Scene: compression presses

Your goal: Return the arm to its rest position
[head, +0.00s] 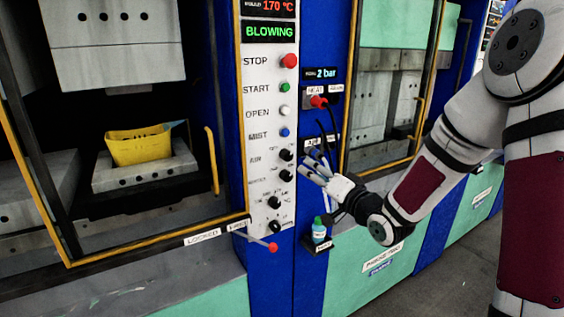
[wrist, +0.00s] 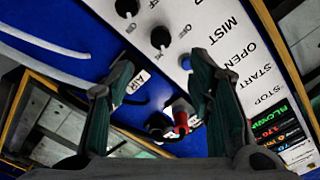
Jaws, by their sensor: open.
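My gripper (head: 316,168) is in front of the blue column between two presses, just right of the lower knobs of the white control panel (head: 270,150). My arm reaches in from the right edge of the head view, bent at the elbow. In the wrist view the two dark green fingers (wrist: 162,75) are spread apart, with nothing seen between them. Beyond them are the blue column and a red-and-black fitting (wrist: 180,122) with a hose.
The left press holds a yellow part (head: 140,146) on its lower block. A red-tipped lever (head: 272,246) juts out below the panel. A small bottle (head: 319,230) stands in a holder just below my gripper. Grey floor (head: 440,275) shows at lower right.

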